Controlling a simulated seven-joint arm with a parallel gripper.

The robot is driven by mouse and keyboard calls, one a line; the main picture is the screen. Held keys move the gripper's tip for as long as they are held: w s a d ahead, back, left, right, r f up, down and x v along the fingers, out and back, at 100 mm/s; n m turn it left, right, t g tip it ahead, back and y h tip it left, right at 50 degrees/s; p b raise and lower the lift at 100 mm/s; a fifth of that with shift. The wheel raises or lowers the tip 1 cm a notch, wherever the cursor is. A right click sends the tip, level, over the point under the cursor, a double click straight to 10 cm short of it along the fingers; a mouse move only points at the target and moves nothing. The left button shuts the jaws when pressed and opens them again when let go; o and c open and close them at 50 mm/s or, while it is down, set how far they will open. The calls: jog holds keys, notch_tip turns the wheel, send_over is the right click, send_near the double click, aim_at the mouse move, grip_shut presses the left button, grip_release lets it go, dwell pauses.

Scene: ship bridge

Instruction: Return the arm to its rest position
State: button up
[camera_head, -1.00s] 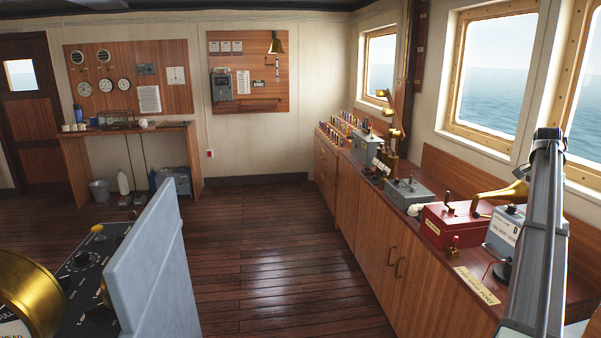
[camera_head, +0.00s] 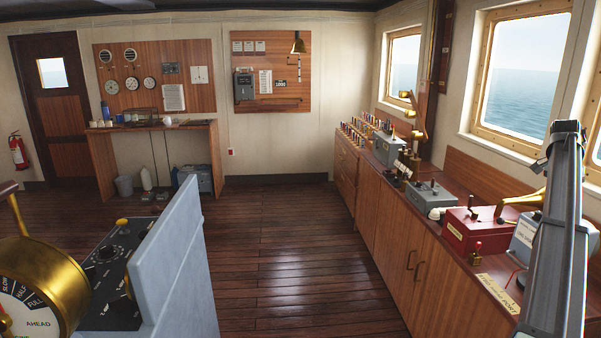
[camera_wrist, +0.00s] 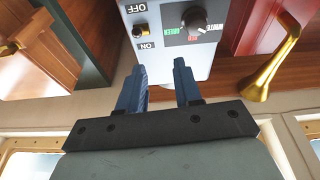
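My gripper (camera_wrist: 158,88) shows in the wrist view with its two blue fingers apart and nothing between them. A grey control box (camera_wrist: 170,50) with a rotary knob and an OFF/ON switch is in front of the fingertips; whether they touch it I cannot tell. In the head view a grey link of my arm (camera_head: 560,230) stands at the right, in front of the cabinet. My gripper is not visible in the head view. The grey box (camera_head: 524,238) shows there, partly hidden by my arm.
A red box (camera_head: 468,230) with a brass horn (camera_head: 522,203) stands on the long wooden cabinet (camera_head: 390,245) below the windows. A brass telegraph (camera_head: 45,285) and a dark control panel (camera_head: 118,270) are at the lower left. The middle floor (camera_head: 290,265) is clear.

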jog(key=w+a+f+n, duration=0.3)
jog(key=w+a+f, duration=0.5)
jog(key=w+a, duration=0.3)
jog(key=s+a+f+n+g+y, duration=0.1)
jog(key=s+a+f+n, duration=0.15)
jog(key=a+f, duration=0.9)
jog(key=s+a+f+n, duration=0.25)
jog(key=a+f, duration=0.45)
jog(key=f, duration=0.9)
jog(key=s+a+f+n+g+y, duration=0.1)
jog(key=s+a+f+n, duration=0.15)
jog(key=a+f, duration=0.9)
jog(key=s+a+f+n+g, duration=0.1)
jog(key=s+a+f+n, duration=0.1)
jog(key=s+a+f, duration=0.75)
jog(key=s+a+f+n+g, duration=0.1)
jog(key=s+a+f, duration=0.6)
jog(key=s+f, duration=0.5)
jog(key=s+a+f+n+g, duration=0.1)
jog(key=s+a+f, duration=0.1)
jog(key=s, duration=0.7)
jog(key=s+a+f+n, duration=0.1)
jog(key=s+a, duration=0.4)
jog(key=s, duration=0.4)
jog(key=s+a+f+n+g+y, duration=0.1)
jog(key=s+a+f+n, duration=0.1)
jog(key=s, duration=0.7)
jog(key=shift+a+f+g, duration=0.3)
jog(key=shift+a, duration=0.45)
